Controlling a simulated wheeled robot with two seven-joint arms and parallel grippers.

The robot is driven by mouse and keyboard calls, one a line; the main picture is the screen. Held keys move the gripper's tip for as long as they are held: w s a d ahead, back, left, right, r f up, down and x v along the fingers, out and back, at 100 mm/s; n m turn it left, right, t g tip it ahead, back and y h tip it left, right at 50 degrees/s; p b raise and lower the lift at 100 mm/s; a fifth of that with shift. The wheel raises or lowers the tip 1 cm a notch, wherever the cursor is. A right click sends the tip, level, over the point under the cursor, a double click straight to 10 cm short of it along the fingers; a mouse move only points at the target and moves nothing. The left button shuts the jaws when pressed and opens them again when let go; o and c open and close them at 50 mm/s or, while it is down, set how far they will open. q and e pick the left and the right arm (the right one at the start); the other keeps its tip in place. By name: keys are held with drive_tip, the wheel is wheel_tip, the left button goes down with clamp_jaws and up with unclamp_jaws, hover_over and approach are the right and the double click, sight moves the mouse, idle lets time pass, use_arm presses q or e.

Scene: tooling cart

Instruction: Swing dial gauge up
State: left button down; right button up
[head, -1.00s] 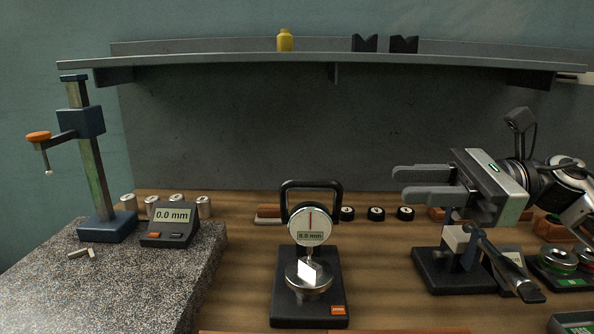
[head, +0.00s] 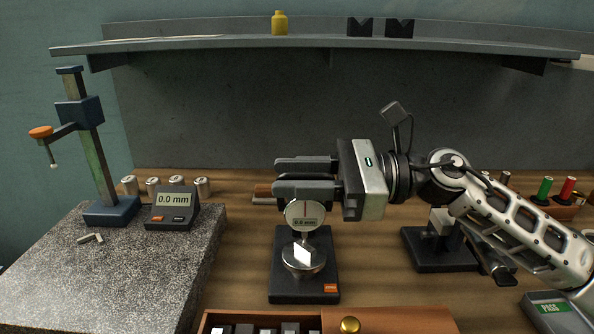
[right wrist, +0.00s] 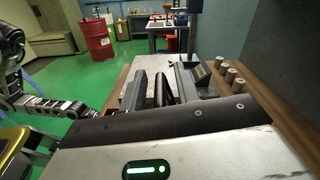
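In the right wrist view a dark bar, likely the gauge's black handle (right wrist: 161,88), shows between the two separated fingers. In the head view the fingers hide most of the handle. I cannot tell whether they touch it. My left gripper is not seen.
A granite plate (head: 120,270) with a blue gauge stand (head: 92,150) and a 0.0 mm display box (head: 172,208) lies left. A second black-based fixture (head: 440,250) sits under my right arm.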

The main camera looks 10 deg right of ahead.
drive_tip(key=shift+c, duration=0.3)
clamp_jaws()
